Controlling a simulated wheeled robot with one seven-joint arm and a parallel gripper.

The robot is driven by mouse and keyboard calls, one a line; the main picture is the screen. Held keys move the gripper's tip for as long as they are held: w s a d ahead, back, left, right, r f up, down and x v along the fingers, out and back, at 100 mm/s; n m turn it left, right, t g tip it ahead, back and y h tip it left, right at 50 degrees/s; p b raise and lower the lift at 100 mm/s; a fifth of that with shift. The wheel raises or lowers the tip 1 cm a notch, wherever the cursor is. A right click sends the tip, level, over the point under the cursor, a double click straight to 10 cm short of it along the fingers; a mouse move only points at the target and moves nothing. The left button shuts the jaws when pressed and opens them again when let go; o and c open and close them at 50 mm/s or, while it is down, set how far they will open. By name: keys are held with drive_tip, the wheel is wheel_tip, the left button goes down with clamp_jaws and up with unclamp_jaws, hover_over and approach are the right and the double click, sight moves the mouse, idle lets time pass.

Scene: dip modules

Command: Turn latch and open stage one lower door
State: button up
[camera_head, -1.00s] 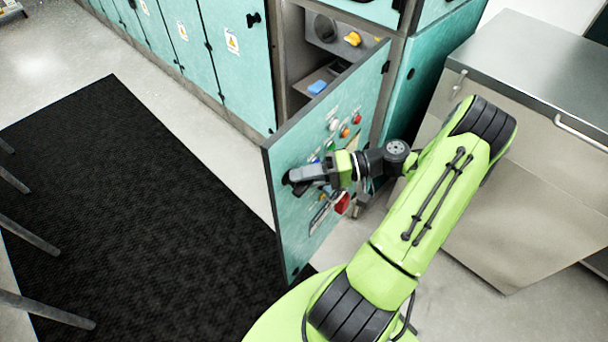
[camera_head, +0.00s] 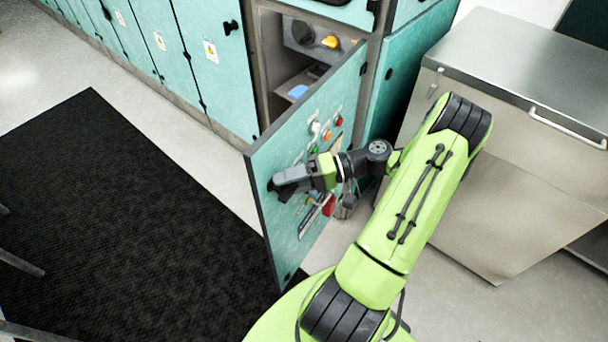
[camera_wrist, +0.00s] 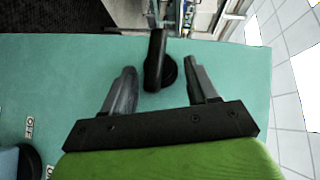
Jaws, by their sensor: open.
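The teal door (camera_head: 300,225) stands swung open in the head view, its panel face with coloured buttons turned toward my arm. The black latch (camera_wrist: 158,65) shows in the wrist view near the door's edge, between my two fingers, with its handle pointing away from the palm. My gripper (camera_head: 276,186) is at the door's free-edge side in the head view and hides the latch there. In the wrist view my gripper (camera_wrist: 160,90) is open, one finger on each side of the latch, with gaps visible on both sides.
Behind the door is an open compartment with a yellow knob (camera_head: 330,41) and a blue object (camera_head: 298,91). A steel cabinet (camera_head: 520,130) stands close on the right.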

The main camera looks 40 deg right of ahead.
drive_tip(key=p+v, duration=0.5)
drive_tip(key=v, duration=1)
drive_tip(key=shift+s+d, duration=0.2)
drive_tip(key=shift+d, duration=0.15)
